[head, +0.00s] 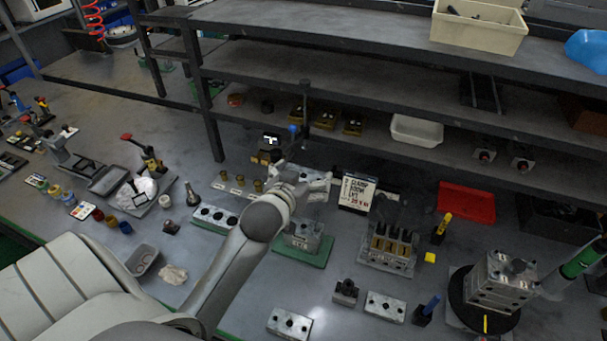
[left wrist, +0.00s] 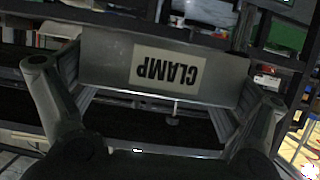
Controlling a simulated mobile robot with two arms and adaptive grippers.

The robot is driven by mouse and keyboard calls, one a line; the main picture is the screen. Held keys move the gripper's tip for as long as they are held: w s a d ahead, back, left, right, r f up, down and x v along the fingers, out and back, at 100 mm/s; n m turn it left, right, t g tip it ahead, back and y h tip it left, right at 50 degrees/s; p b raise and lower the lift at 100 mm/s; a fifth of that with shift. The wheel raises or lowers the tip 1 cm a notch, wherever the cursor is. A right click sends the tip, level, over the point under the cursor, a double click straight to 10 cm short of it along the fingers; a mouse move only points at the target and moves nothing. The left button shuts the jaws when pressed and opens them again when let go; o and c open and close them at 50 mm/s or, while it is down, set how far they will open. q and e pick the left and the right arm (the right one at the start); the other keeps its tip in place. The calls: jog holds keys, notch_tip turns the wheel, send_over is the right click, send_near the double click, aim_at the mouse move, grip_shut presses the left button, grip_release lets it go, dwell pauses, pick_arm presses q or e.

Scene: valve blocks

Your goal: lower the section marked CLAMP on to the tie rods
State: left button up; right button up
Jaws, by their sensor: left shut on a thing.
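The section marked CLAMP (left wrist: 215,82) is a grey metal block with a pale label, upside down in the left wrist view. My left gripper (head: 308,184) has a finger at each end of it and is shut on it. In the head view the gripper is above and behind a metal block (head: 304,234) on a green mat (head: 316,258), and I cannot pick out the held section clearly. My arm hides part of that block and mat. I cannot make out the tie rods. My right gripper is not in view.
A white printed card (head: 357,193) stands right of the gripper. A rack of dark-topped parts (head: 388,248) and a red tray (head: 466,202) lie further right. A valve block (head: 500,284) stands on a round black base. Shelves (head: 340,100) run behind.

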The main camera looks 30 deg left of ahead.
pick_arm(q)
jog(key=shift+f+b, duration=1.8)
jog(key=shift+f, duration=0.95)
jog(key=shift+p, duration=0.3)
jog(key=shift+p, duration=0.7)
jog(key=shift+f+b, duration=3.2)
jog(key=shift+f, duration=2)
